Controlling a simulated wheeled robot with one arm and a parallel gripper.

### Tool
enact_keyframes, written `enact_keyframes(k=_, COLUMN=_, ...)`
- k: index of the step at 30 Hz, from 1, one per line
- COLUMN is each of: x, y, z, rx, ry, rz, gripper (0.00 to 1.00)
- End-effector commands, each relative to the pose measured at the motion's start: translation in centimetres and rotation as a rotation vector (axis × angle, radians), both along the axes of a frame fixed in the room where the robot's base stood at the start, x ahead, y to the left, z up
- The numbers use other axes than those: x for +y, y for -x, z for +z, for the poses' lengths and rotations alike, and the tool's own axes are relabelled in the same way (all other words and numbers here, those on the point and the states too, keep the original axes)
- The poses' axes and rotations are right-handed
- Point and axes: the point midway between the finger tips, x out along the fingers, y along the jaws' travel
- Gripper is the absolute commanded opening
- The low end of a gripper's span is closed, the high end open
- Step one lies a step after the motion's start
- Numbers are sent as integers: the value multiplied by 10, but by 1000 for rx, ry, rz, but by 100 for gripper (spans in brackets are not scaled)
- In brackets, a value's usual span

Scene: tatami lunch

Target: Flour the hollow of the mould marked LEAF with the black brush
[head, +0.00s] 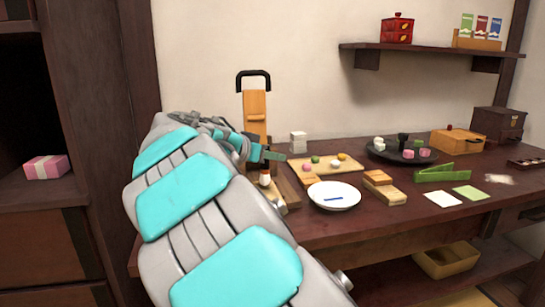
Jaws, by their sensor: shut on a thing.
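My gripper (272,156) is at the left end of the table, low over a wooden block (286,190). It is shut on a small upright thing with dark and pale parts, which looks like the black brush (265,179); my arm and fingers hide part of it. Wooden pieces that look like moulds (385,194) lie right of the white plate, one resting on the other. No LEAF mark can be read at this size, so I cannot tell which mould bears it. Whether the brush touches the block below cannot be told.
A white plate (334,204) with a blue mark is near the front edge. Behind are a board of sweets (345,167), a dark round tray (380,158) and a tall wooden stand (254,112). Green pieces (443,174) and paper sheets (443,199) lie at right. A pale powder patch (500,180) shows far right.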

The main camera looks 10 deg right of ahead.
Motion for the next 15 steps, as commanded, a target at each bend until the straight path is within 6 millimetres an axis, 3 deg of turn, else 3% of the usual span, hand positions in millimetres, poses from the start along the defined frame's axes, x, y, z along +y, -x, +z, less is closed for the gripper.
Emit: enact_keyframes(k=15, x=0, y=0, z=-6, rx=0, ry=0, rz=0, gripper=0)
